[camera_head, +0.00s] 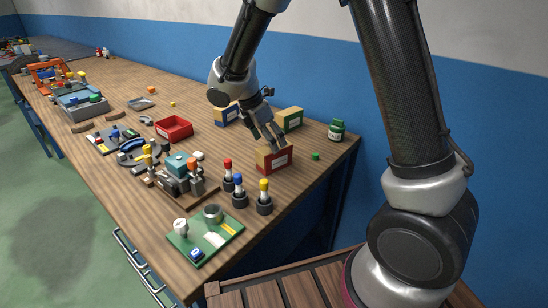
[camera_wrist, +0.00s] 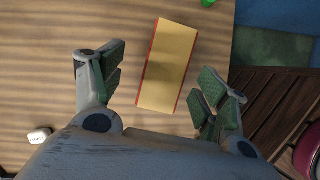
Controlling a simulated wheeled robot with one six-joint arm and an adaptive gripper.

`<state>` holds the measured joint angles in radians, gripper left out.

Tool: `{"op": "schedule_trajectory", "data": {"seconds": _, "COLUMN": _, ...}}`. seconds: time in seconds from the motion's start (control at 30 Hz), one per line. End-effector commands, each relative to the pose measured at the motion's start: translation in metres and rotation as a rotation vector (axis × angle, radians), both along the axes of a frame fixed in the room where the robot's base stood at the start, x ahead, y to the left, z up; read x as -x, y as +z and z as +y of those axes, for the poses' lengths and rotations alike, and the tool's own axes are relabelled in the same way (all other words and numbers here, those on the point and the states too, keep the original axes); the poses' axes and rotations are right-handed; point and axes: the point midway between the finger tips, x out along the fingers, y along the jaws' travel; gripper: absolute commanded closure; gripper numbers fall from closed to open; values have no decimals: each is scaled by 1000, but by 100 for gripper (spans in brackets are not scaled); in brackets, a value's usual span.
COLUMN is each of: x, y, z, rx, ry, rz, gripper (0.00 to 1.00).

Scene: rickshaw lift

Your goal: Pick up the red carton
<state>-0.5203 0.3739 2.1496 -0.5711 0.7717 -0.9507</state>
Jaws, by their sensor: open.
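The red carton (camera_head: 276,164) stands on the wooden workbench near its right end, with a tan top and a white label on its red front. In the wrist view its tan top (camera_wrist: 167,66) with thin red edges lies between and ahead of the fingers. My gripper (camera_head: 267,135) is over the carton with its fingers pointing down. In the wrist view my gripper (camera_wrist: 160,80) is open, one finger on each side of the carton, with gaps on both sides. I cannot tell how far above the carton the fingertips are.
A blue carton (camera_head: 227,115) and a green carton (camera_head: 290,119) stand behind, near the wall. A green jar (camera_head: 336,130) and a small green block (camera_head: 315,156) are to the right. A red tray (camera_head: 174,129) lies left.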

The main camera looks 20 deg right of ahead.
Motion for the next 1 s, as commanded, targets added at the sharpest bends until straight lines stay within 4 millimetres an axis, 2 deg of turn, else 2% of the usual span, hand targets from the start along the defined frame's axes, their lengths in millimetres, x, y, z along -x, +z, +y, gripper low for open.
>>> {"op": "schedule_trajectory", "data": {"seconds": 0.5, "x": -2, "y": -65, "z": -28, "rx": 5, "ry": 5, "rz": 7, "gripper": 26}}
{"op": "schedule_trajectory", "data": {"seconds": 0.63, "x": -3, "y": -71, "z": -30, "rx": 1, "ry": 5, "rz": 3, "gripper": 26}}
{"op": "schedule_trajectory", "data": {"seconds": 1.0, "x": -3, "y": -71, "z": -30, "rx": 1, "ry": 5, "rz": 4, "gripper": 26}}
